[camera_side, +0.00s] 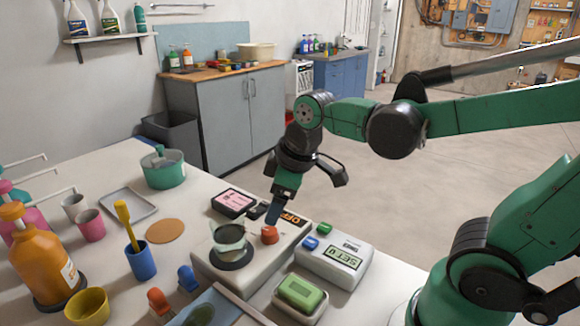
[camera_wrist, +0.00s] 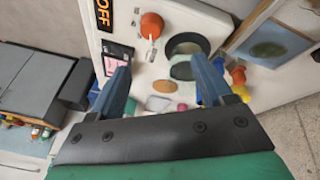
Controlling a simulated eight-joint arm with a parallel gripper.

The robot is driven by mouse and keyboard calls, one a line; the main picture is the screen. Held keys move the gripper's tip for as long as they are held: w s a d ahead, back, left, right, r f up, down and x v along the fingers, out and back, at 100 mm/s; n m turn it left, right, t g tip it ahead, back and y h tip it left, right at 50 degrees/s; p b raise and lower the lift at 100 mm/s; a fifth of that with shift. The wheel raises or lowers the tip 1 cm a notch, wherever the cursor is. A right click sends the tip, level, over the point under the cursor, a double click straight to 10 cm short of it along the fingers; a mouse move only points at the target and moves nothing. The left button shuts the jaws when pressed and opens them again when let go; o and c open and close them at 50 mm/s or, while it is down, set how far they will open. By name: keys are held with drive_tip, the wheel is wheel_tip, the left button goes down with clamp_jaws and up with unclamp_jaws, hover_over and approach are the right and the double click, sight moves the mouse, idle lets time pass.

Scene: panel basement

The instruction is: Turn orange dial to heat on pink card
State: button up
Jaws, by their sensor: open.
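The orange dial (camera_side: 270,235) sits on the white appliance (camera_side: 207,272), right of its round dark plate. In the wrist view the dial (camera_wrist: 151,24) lies beyond the fingertips, near the top, with a small pale mark at its lower edge. The pink card (camera_side: 234,199) is in a black frame behind the appliance; its print is too small to read. It also shows beside the left finger in the wrist view (camera_wrist: 113,64).
A greenish vessel (camera_side: 229,238) stands on the dark plate. A white SET:0 box (camera_side: 335,259) with blue and green buttons is at right. A blue cup (camera_side: 140,262), bottles and cups crowd the left.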

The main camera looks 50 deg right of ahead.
sight(270, 231)
drive_tip(key=w+n+g, duration=0.1)
drive_tip(key=n, duration=0.1)
drive_tip(key=w+f+n+g, duration=0.1)
drive_tip(key=n, duration=0.1)
drive_tip(key=w+d+f+n+g, duration=0.1)
drive_tip(key=n, duration=0.1)
drive_tip(key=shift+d+f, duration=0.1)
drive_tip(key=n, duration=0.1)
drive_tip(key=f+g, duration=0.1)
drive_tip(key=n, duration=0.1)
drive_tip(key=shift+w+d+f+n, duration=0.2)
drive_tip(key=shift+w+d+n, duration=0.05)
drive_tip(key=shift+w+n, duration=0.1)
drive_tip(key=shift+f, duration=2.7)
drive_tip(key=shift+c, duration=0.2)
clamp_jaws()
